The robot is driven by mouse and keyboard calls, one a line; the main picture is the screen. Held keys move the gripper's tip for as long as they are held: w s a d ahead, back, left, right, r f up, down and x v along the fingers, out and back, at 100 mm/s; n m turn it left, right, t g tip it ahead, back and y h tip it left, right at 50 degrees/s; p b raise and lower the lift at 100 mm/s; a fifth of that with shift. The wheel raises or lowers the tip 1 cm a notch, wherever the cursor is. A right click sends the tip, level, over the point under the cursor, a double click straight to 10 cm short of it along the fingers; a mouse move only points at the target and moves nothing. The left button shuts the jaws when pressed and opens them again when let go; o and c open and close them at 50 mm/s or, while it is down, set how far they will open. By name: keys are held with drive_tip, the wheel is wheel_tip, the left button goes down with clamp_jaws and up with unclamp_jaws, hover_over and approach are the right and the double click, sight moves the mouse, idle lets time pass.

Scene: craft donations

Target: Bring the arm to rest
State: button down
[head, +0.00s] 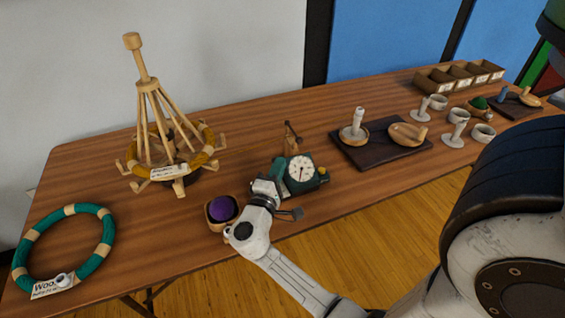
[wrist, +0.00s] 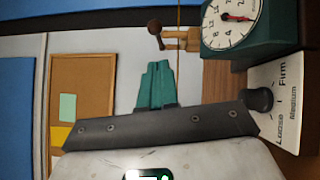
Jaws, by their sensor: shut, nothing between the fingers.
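My gripper (head: 279,169) is near the front middle of the wooden table, just left of a teal device with a white dial (head: 301,168). Its teal fingers are together and hold nothing, as the wrist view (wrist: 157,84) shows. In the head view the fingers overlap the device's left side, and I cannot tell whether they touch it. My white forearm reaches in from the lower right, over the table's front edge.
A wooden bowl with a purple ball (head: 222,208) is close left of my wrist. A wooden frame stand (head: 147,140) and a green-and-tan ring (head: 100,246) are further left. A dark tray (head: 375,155) with wooden pieces is to the right. Several cups and a divided box (head: 432,82) are beyond.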

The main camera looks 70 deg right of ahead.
drive_tip(key=a+b, duration=0.1)
drive_tip(key=a, duration=0.5)
drive_tip(key=shift+s+a+f, duration=0.35)
drive_tip(key=shift+f, duration=0.05)
drive_tip(key=s+a+f+m+y, duration=0.4)
drive_tip(key=s+f+y, duration=0.3)
drive_tip(key=f+y, duration=0.25)
drive_tip(key=s+a+f+n+t+y, duration=0.1)
drive_tip(key=a+f+n+y, duration=0.1)
drive_tip(key=a+y, duration=0.7)
drive_tip(key=a, duration=0.5)
drive_tip(key=shift+s+a+f, duration=0.25)
drive_tip(key=shift+s+f, duration=0.1)
drive_tip(key=shift+f, duration=0.05)
